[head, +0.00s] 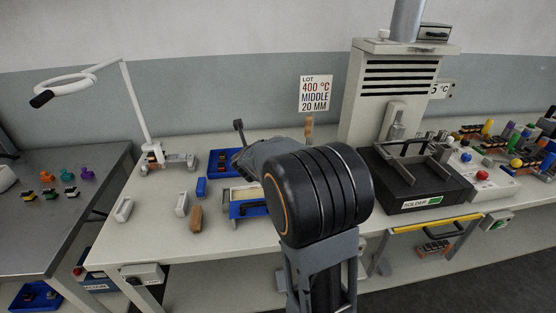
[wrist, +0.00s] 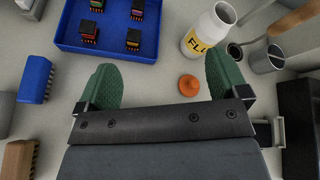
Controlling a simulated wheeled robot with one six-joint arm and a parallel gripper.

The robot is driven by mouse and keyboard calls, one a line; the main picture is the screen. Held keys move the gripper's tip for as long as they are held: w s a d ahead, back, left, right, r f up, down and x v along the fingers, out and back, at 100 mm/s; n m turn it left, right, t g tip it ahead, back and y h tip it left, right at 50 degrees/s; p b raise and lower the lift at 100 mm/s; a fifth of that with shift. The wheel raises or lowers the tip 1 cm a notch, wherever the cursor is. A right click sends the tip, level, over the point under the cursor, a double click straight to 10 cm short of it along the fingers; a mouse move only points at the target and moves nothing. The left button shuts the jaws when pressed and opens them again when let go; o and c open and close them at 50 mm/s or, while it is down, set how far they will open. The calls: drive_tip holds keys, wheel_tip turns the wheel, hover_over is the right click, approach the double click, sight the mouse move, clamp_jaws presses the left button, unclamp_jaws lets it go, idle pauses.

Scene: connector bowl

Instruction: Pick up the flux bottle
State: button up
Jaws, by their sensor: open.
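The flux bottle (wrist: 205,38) is white with a yellow label reading "FLU". In the wrist view it stands at the upper right, open at the top, beyond the right finger of my gripper and apart from it. An orange cap (wrist: 189,85) lies just below it on the table, close to the right finger. In the head view my arm hides the bottle and the fingers.
A blue tray (wrist: 70,42) with several small connectors lies ahead of the left finger. A blue block (wrist: 36,80) and a brown block (wrist: 20,158) are at the left. A metal cup (wrist: 266,58) stands right of the bottle. A black solder unit (head: 405,180) stands right of my arm.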

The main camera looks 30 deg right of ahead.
drive_tip(key=w+d+f+m+h, duration=0.1)
drive_tip(key=d+f+m, duration=0.1)
drive_tip(key=d+m, duration=0.1)
drive_tip(key=w+d+f+m+g+h, duration=0.1)
drive_tip(key=w+d+f+m, duration=0.1)
drive_tip(key=d, duration=0.3)
drive_tip(key=w+d+f+m+g+h, duration=0.1)
drive_tip(key=d+f+m, duration=0.2)
drive_tip(key=d+m, duration=0.1)
drive_tip(key=shift+w+d+h, duration=0.15)
drive_tip(key=shift+h, duration=0.25)
drive_tip(key=shift+f+p+x, duration=0.15)
drive_tip(key=shift+p+x, duration=0.1)
drive_tip(key=shift+x, duration=1.35)
drive_tip(key=shift+f+p+x, duration=0.15)
drive_tip(key=shift+p+x, duration=0.05)
drive_tip(key=shift+x, duration=1.4)
drive_tip(key=c, duration=1.2)
drive_tip(key=shift+r, duration=0.25)
